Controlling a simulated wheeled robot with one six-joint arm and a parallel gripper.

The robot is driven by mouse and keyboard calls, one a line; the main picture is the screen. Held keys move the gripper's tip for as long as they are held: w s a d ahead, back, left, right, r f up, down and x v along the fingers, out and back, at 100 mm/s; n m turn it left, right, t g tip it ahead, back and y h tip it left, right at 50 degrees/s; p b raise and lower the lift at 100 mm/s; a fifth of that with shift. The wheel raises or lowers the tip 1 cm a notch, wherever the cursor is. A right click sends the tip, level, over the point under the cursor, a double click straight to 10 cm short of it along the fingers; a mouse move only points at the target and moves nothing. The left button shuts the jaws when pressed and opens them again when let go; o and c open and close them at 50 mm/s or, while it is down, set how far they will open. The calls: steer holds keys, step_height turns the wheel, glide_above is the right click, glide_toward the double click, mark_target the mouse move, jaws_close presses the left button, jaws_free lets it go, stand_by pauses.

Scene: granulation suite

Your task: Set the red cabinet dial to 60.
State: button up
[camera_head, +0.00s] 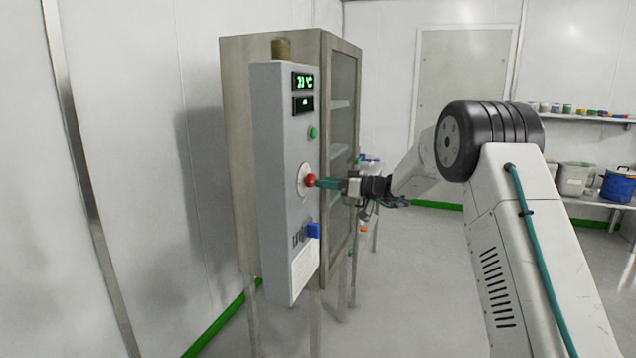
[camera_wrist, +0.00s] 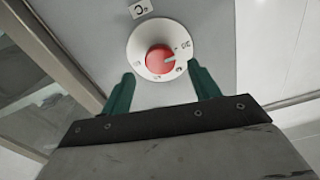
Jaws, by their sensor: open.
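The red dial (camera_head: 310,180) sits on the grey control panel on the side of the cabinet (camera_head: 240,140). In the wrist view the red knob (camera_wrist: 159,58) is at the middle of a round white scale plate (camera_wrist: 138,42). A pale pointer mark on the knob points to the right of the picture, near printed figures too small to read surely. My gripper (camera_head: 322,183) is at the dial from the right. In the wrist view its two green fingers (camera_wrist: 160,88) are open, one on each side below the knob, apart from it. The cabinet display shows green digits (camera_head: 303,82).
The panel also carries a green button (camera_head: 313,133) above the dial and a blue switch (camera_head: 314,230) below it. The glass cabinet door (camera_head: 341,150) is beside the panel. Shelves with pots (camera_head: 576,178) stand at the far right. The floor between is clear.

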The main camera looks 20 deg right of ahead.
mark_target(313, 180)
steer(key=shift+x, duration=1.7)
steer(key=c, duration=1)
steer(key=shift+o, duration=0.2)
